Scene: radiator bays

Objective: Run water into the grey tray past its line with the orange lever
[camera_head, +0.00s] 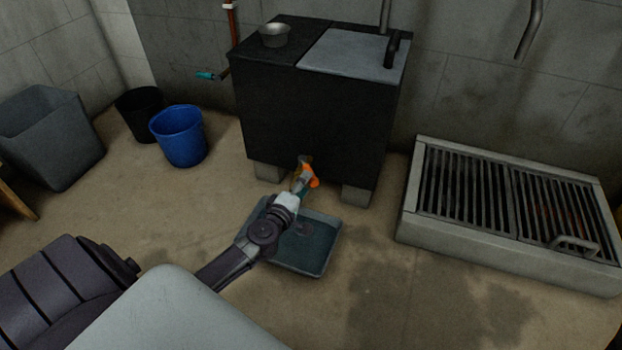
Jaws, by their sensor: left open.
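The orange lever (313,181) is on a brass tap (303,164) low on the front of the black tank (290,118). The grey tray (318,270) sits on the floor below the tap. Dark, water-like content shows in it, but I cannot make out its line. My left gripper (303,182) is open at the lever, its wrist reaching over the tray. The gripper partly covers the tap and lever, so I cannot tell whether it touches them. My right gripper is out of view.
A blue bucket (180,138), a black bucket (139,110) and a large grey bin (50,140) stand at left. A low grated trough (500,257) stands at right. A metal bowl (274,37) sits on the tank. The floor before the trough is clear, with damp patches.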

